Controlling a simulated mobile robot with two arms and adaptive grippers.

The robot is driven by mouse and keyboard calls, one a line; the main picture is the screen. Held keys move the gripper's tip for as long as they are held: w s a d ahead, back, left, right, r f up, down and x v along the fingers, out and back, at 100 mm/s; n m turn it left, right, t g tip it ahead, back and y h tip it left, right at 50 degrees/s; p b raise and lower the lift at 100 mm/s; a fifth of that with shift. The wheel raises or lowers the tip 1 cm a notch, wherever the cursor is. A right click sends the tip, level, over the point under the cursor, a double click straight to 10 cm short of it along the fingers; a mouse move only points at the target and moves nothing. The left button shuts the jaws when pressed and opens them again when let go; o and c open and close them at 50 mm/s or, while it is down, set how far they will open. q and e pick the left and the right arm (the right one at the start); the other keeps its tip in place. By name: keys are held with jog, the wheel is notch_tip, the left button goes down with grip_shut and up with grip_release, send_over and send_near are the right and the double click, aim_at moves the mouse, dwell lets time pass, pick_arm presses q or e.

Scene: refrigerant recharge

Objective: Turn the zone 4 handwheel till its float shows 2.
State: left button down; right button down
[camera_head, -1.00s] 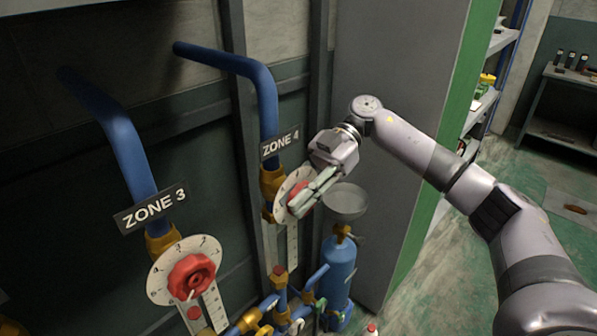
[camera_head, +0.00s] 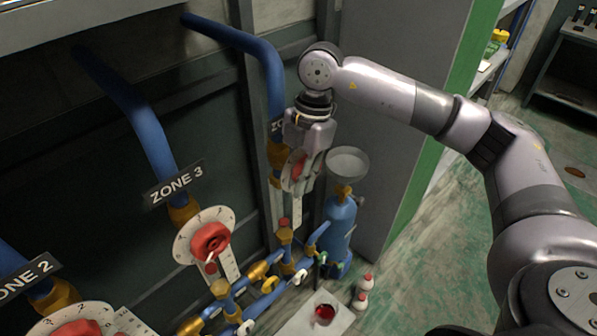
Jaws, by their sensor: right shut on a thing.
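The zone 4 handwheel (camera_head: 297,166) is red and sits before a round white dial (camera_head: 290,185) on the zone 4 pipe. My right gripper (camera_head: 302,168) comes down on it from above and is shut on it, covering much of the wheel and dial. The zone 4 label (camera_head: 276,127) is mostly hidden behind my wrist. A white float scale (camera_head: 297,210) hangs below the dial; its float and reading cannot be made out. My left gripper is not in view.
The zone 3 handwheel (camera_head: 210,241) and dial stand to the left, with the zone 2 handwheel (camera_head: 76,329) at bottom left. A blue cylinder (camera_head: 340,230) stands right of zone 4 below a grey round pan (camera_head: 347,163). White bottles (camera_head: 363,290) stand on the floor.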

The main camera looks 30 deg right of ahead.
aim_at(297, 170)
jog(key=shift+d+f+t+h+b, duration=0.1)
jog(key=shift+f+t+h+b, duration=0.25)
jog(key=shift+h+b, duration=0.45)
jog(key=shift+f+t+h+b, duration=0.25)
jog(key=shift+f+h+b, duration=0.15)
jog(key=shift+h, duration=0.7)
jog(key=shift+s, duration=0.1)
jog(key=c, duration=1.7)
grip_release()
jog(key=shift+r, duration=0.1)
jog(key=shift+r, duration=0.15)
jog(key=shift+r, duration=0.3)
jog(key=r, duration=0.4)
jog(key=a+r, duration=0.1)
jog(key=r, duration=0.1)
jog(key=shift+r, duration=0.3)
